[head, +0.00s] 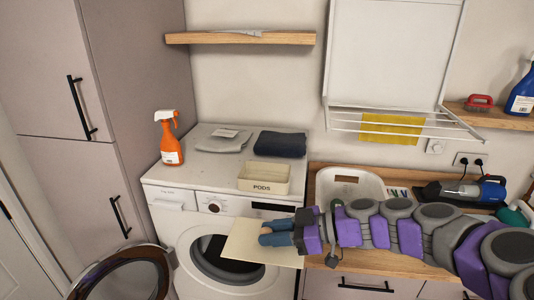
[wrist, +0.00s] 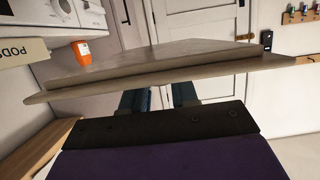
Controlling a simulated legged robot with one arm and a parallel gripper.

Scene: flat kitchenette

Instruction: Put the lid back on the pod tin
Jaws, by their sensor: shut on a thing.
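The pod tin (head: 264,180) is a cream open-topped box with a PODS label, near the front edge of the washing machine's top. Part of it shows at the left edge of the wrist view (wrist: 22,53). The lid (head: 242,243) is a flat cream panel, held out in front of the washing machine, lower in the picture than the tin and apart from it. My gripper (head: 278,234) is shut on the lid's right side. In the wrist view the lid (wrist: 160,66) spans the picture beyond the fingers and hides the fingertips.
The washing machine (head: 165,195) also bears an orange spray bottle (head: 170,138), grey cloths (head: 222,141) and a dark folded towel (head: 280,144). A white basket (head: 350,183) stands on the wooden counter to the right. The round door (head: 118,275) hangs open at lower left.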

